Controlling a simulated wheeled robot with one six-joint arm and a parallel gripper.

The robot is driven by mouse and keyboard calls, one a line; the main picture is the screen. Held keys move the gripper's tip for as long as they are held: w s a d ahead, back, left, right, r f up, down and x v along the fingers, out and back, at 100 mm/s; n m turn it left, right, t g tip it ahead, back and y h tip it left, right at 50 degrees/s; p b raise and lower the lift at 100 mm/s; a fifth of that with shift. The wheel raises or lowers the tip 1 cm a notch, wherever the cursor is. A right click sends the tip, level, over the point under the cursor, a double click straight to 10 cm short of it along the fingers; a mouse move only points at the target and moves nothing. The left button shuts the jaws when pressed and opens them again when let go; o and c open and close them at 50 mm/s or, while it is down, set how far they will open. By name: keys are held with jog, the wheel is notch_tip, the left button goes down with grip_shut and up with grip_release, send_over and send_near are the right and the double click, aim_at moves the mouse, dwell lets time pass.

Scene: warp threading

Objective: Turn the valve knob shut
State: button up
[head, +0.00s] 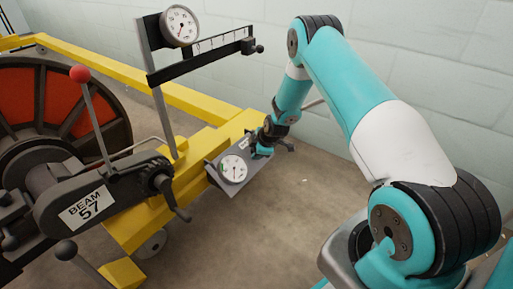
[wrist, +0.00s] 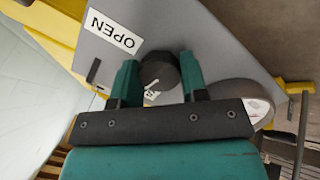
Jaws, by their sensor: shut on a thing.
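The valve knob (wrist: 160,72) is a dark round knob with a pale pointer mark, on a grey panel (wrist: 195,35) in the wrist view. My gripper (wrist: 158,80) has its two teal fingers on either side of the knob, shut on it. A white label reading OPEN (wrist: 113,32) is on the panel near the knob and appears upside down. In the head view my gripper (head: 262,150) is at the upper right of the grey panel (head: 214,172) and hides the knob. Part of another marking beside the knob is covered by the fingers.
A round white gauge (head: 233,168) is on the panel close to my gripper. A yellow frame (head: 215,134) carries the panel. A red-tipped lever (head: 79,75), a dark crank (head: 170,190) and an upper dial (head: 182,25) stand to the left. Floor is clear below the panel.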

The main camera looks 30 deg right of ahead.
jog(key=shift+n+p, duration=0.3)
jog(key=shift+n, duration=0.7)
jog(key=o, duration=0.9)
jog(key=p+v, duration=0.7)
jog(key=v, duration=1)
jog(key=shift+s+a, duration=0.15)
jog(key=shift+s, duration=0.15)
jog(key=shift+r, duration=0.1)
